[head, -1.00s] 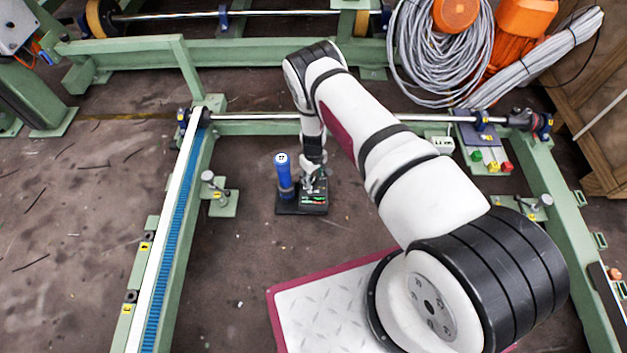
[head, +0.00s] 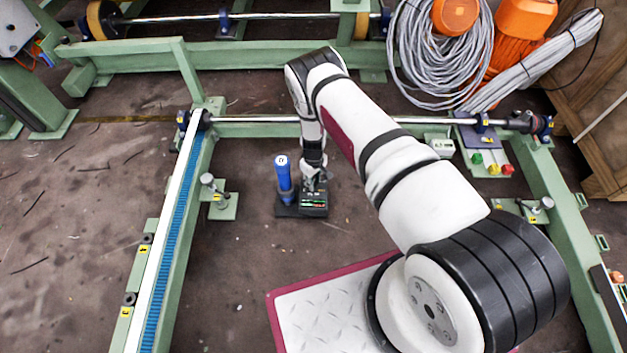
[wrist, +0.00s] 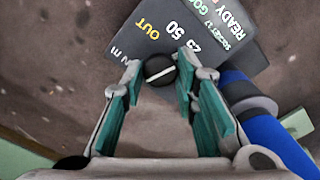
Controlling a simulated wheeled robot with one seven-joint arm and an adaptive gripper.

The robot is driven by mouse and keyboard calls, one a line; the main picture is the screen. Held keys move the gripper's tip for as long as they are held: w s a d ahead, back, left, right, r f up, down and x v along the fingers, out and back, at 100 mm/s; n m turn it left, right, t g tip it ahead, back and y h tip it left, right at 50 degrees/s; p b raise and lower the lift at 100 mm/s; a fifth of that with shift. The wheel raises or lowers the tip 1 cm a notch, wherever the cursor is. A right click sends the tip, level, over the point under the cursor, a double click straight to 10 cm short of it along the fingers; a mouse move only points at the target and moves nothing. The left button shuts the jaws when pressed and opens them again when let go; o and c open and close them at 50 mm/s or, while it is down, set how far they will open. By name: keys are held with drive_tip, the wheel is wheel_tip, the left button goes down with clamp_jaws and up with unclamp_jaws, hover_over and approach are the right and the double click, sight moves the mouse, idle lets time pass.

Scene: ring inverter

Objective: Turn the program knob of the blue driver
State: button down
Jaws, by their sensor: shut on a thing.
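The blue driver (head: 283,173) stands upright at the left of a dark base box (head: 313,208). In the wrist view its blue body (wrist: 280,148) shows at the lower right. The box's dark panel (wrist: 205,50) carries "READY", "25 50" and "OUT" markings. The black program knob (wrist: 160,69) has a white pointer line, slanting slightly up to the right in the wrist view. My gripper (wrist: 160,77) is shut on the knob, with a green-padded finger on each side. In the head view my gripper (head: 315,180) reaches down onto the box and hides the knob.
A green frame with a blue belt (head: 168,235) runs along the left. A steel shaft (head: 260,119) crosses behind the box. A panel with coloured buttons (head: 490,160) lies to the right.

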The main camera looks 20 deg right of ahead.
drive_tip(key=n+b, duration=0.1)
drive_tip(key=n, duration=0.3)
drive_tip(key=shift+n+b, duration=0.6)
drive_tip(key=shift+n, duration=1)
drive_tip(key=c, duration=1.3)
unclamp_jaws()
wheel_tip(320, 180, up, 12)
drive_tip(key=shift+f, duration=0.1)
